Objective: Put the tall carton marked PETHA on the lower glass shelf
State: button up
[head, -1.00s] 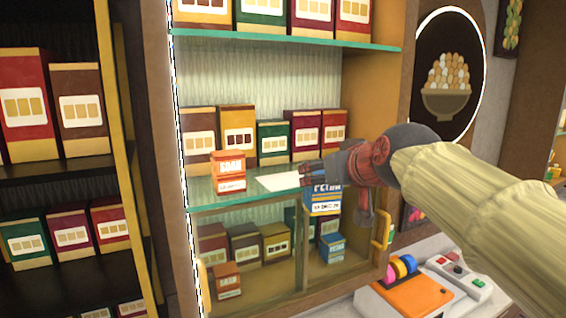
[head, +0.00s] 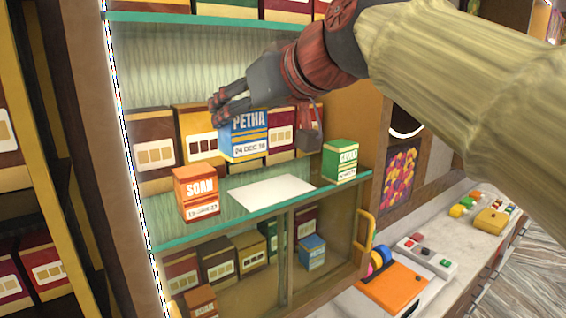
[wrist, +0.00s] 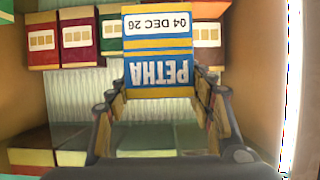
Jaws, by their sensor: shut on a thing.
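The blue carton marked PETHA (head: 243,148), with a white date band and yellow stripes, is held by my gripper (head: 262,122). It also shows in the wrist view (wrist: 158,72), between the two fingers (wrist: 160,92). In the head view it appears upright, above the lower glass shelf (head: 230,216) and clear of it. A blank white card (head: 272,192) lies on that shelf below the carton. An orange carton marked SOAN (head: 197,192) stands left of the card, and a green carton (head: 340,160) stands right of it.
A row of larger boxes (head: 152,150) stands at the back of the lower shelf. The upper glass shelf (head: 160,18) is above my gripper. Below, a glass-fronted cabinet holds small cartons (head: 312,252). A counter with an orange device (head: 393,290) is at the right.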

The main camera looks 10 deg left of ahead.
jog(key=w+f, duration=0.3)
jog(key=w, duration=0.1)
jog(key=w+d+f+p, duration=0.1)
jog(key=w+f, duration=0.3)
jog(key=w+f+p, duration=0.1)
jog(key=w+f, duration=0.3)
jog(key=shift+w+d+f, duration=0.1)
jog(key=shift+d+f, duration=0.1)
jog(key=shift+d, duration=0.1)
jog(key=shift+f, duration=0.35)
jog(key=shift+f, duration=0.2)
jog(key=o, duration=1.4)
jog(key=shift+c, duration=0.2)
jog(key=shift+r, duration=0.1)
